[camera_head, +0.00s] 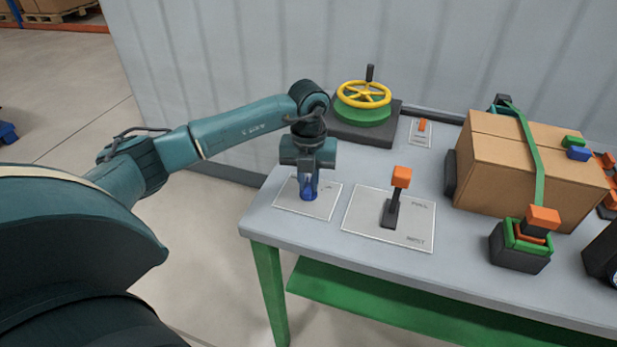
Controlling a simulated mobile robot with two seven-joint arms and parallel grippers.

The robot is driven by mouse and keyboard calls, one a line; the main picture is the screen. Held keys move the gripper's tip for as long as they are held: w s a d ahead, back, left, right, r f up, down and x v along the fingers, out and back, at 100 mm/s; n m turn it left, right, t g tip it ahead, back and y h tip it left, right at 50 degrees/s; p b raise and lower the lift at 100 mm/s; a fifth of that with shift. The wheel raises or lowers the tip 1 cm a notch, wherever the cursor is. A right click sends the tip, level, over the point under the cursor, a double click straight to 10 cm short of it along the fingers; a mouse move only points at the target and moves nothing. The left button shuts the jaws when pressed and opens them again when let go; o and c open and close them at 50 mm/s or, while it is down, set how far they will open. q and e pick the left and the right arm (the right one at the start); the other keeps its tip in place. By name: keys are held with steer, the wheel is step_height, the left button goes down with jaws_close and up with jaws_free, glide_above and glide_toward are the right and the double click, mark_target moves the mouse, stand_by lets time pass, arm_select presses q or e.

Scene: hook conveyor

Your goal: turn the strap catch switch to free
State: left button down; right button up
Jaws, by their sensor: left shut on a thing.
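My left gripper (309,190) points straight down over a pale label plate (286,206) at the table's near left corner. It is shut on a small blue knob (308,195), which shows between and below the fingers. The fingers hide much of the knob, so I cannot tell which way it is turned. The plate's lettering is too small and covered to read. A green strap (531,150) runs over a cardboard box (490,155) on the right. My right gripper is not in view.
An orange-topped lever (401,178) stands on a plate just right of my left gripper. A yellow handwheel (364,95) sits behind. A small orange switch (422,125) is beside it. A black and green block with an orange top (520,247) stands before the box.

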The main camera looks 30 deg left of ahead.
mark_target(308, 185)
arm_select(q)
steer(key=n, duration=0.3)
steer(key=shift+r+p, duration=0.1)
steer(key=shift+p, duration=0.3)
steer(key=n, duration=0.2)
steer(key=shift+n, duration=0.4)
steer(key=shift+n+p, duration=0.3)
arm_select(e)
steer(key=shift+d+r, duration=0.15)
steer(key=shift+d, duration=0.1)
arm_select(q)
steer(key=c, duration=1.4)
jaws_free()
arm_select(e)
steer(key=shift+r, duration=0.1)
arm_select(q)
step_height(308, 185, up, 13)
steer(key=b, duration=0.1)
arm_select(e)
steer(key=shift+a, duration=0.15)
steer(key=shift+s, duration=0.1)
